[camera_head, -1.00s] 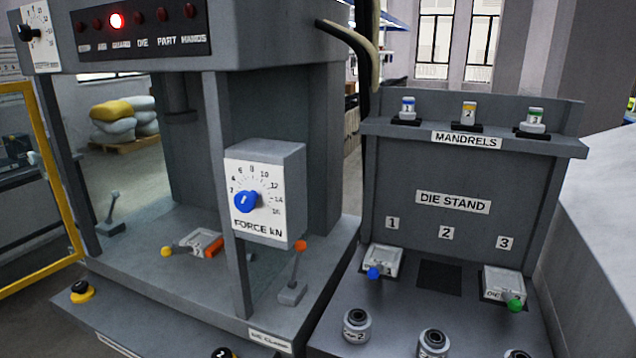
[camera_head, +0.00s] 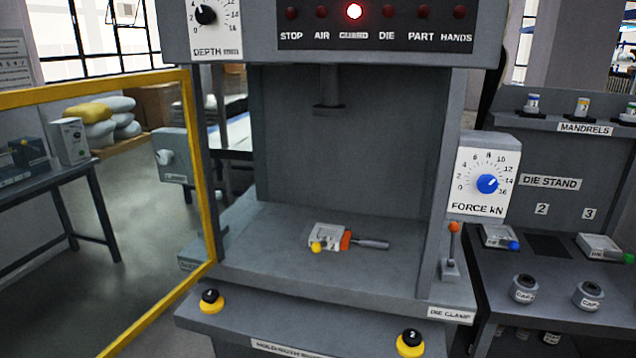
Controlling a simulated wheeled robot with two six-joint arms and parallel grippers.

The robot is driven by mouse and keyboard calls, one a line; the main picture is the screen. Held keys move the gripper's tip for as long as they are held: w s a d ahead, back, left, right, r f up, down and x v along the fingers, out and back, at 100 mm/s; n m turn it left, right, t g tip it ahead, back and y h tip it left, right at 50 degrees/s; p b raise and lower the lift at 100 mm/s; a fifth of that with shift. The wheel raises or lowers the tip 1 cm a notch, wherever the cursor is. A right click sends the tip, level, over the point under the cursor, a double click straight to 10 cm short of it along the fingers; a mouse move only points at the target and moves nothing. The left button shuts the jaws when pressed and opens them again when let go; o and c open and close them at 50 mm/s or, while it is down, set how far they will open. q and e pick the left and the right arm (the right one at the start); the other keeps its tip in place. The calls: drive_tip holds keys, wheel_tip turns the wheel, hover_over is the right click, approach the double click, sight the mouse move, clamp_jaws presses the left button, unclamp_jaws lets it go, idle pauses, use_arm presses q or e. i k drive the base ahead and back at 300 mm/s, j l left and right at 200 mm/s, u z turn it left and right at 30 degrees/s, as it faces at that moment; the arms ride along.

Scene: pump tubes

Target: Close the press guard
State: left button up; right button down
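The press (camera_head: 345,140) stands in the middle of the head view. Its guard (camera_head: 196,150) is a yellow-framed clear panel at the left, swung open toward me, so the front of the press is uncovered. The GUARD lamp (camera_head: 354,12) is lit on the top panel; the other lamps are dark. A die (camera_head: 328,237) with a yellow knob and an orange part lies on the press bed. Neither of my grippers shows in the head view.
A die clamp lever (camera_head: 452,250) with an orange tip stands at the bed's right. Two yellow-based black buttons (camera_head: 210,301) and (camera_head: 411,342) sit on the front ledge. The die stand (camera_head: 545,210) is at the right. A bench (camera_head: 60,180) stands at the left.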

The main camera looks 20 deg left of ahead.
sight(19, 98)
drive_tip(key=k+j, duration=0.1)
drive_tip(key=j, duration=0.35)
drive_tip(key=j+z, duration=0.1)
drive_tip(key=j, duration=0.35)
drive_tip(key=k+j, duration=0.15)
drive_tip(key=j, duration=0.35)
drive_tip(key=k+j+z, duration=0.1)
drive_tip(key=j, duration=0.35)
drive_tip(key=k+j, duration=0.15)
drive_tip(key=j, duration=0.3)
drive_tip(key=k+j+z, duration=0.1)
drive_tip(key=j, duration=0.35)
drive_tip(key=k+j, duration=0.15)
drive_tip(key=j, duration=0.25)
